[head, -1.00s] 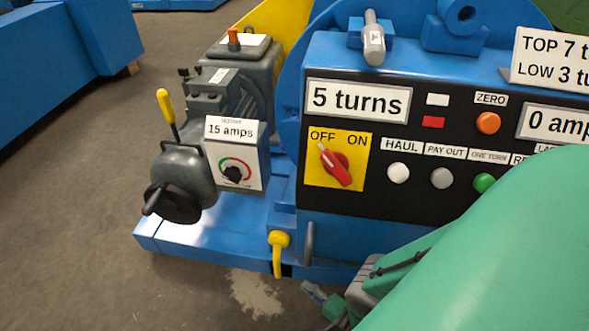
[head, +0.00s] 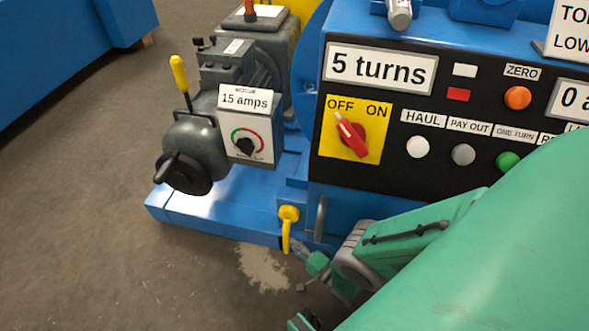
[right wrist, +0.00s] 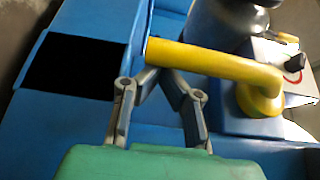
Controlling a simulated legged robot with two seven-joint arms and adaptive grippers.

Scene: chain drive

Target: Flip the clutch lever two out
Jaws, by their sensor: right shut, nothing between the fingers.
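A low yellow lever (head: 287,230) sits on the front of the blue machine base and hangs downward in the head view. In the right wrist view the yellow lever (right wrist: 205,60) runs across the upper middle, from a round hub on the right to a free end at left. No label shows on it. My right gripper (head: 298,248) is just right of the lever's lower end in the head view. In the right wrist view my right gripper (right wrist: 157,76) is shut and empty, its tips close to the lever's free end; contact cannot be told. My left gripper is not in view.
A second yellow-handled lever (head: 180,75) stands upright by the grey motor unit. A grey loop handle (head: 320,218) is right of the low lever. The control panel (head: 400,170) with red switch and buttons is above. Open floor (head: 90,220) lies left.

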